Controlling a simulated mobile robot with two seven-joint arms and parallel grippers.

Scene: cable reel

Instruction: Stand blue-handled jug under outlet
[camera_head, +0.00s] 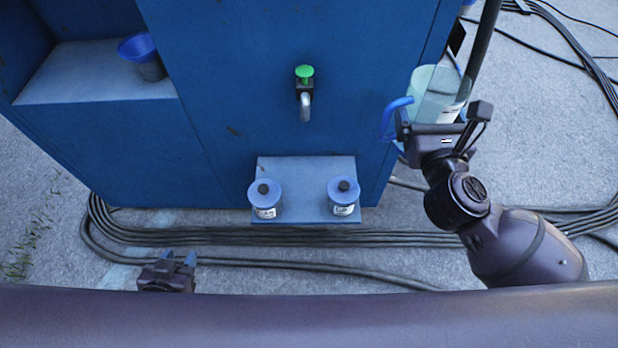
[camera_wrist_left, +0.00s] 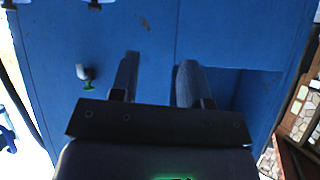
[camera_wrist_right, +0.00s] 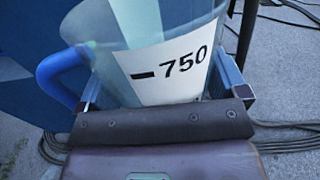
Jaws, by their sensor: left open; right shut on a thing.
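The clear jug with a blue handle (camera_head: 436,92) is at the right side of the blue cabinet. My right gripper (camera_head: 438,124) is shut on it, its fingers on either side. The outlet, a grey bent spout (camera_head: 305,106) under a green knob (camera_head: 304,72), sticks out of the cabinet front. It also shows in the left wrist view (camera_wrist_left: 85,74). My left gripper (camera_head: 168,262) is open and empty, low in front of the cabinet.
A blue funnel-like cup (camera_head: 141,52) stands in the left alcove. Black cables (camera_head: 300,237) run across the floor.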

